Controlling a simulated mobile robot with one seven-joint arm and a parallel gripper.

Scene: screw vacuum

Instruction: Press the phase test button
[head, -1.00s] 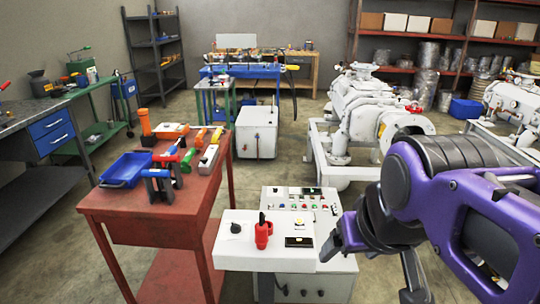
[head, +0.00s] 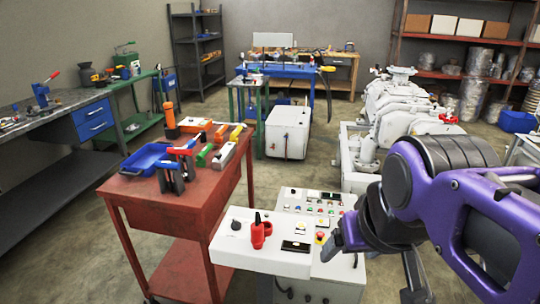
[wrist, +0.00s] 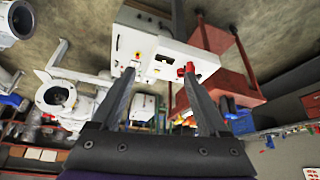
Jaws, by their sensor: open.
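A white control console (head: 275,262) stands in front of me, with a flat front top and a sloped rear panel (head: 300,203) carrying several small coloured buttons. The front top has a black knob, a red holder (head: 260,234) with a black handle, a black rectangle (head: 296,246), a small yellow button (head: 300,225) and a red-and-yellow knob (head: 320,238). I cannot read which one is the phase test button. My gripper (wrist: 160,76) is open and empty; in the head view it hangs at the console's right edge. The console also shows beyond the fingers in the wrist view (wrist: 165,48).
A red table (head: 165,200) with a blue tray (head: 146,160) and several tools stands left of the console. White pump machinery (head: 395,115) stands behind it. A workbench (head: 55,112) runs along the left. Floor is clear between table and workbench.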

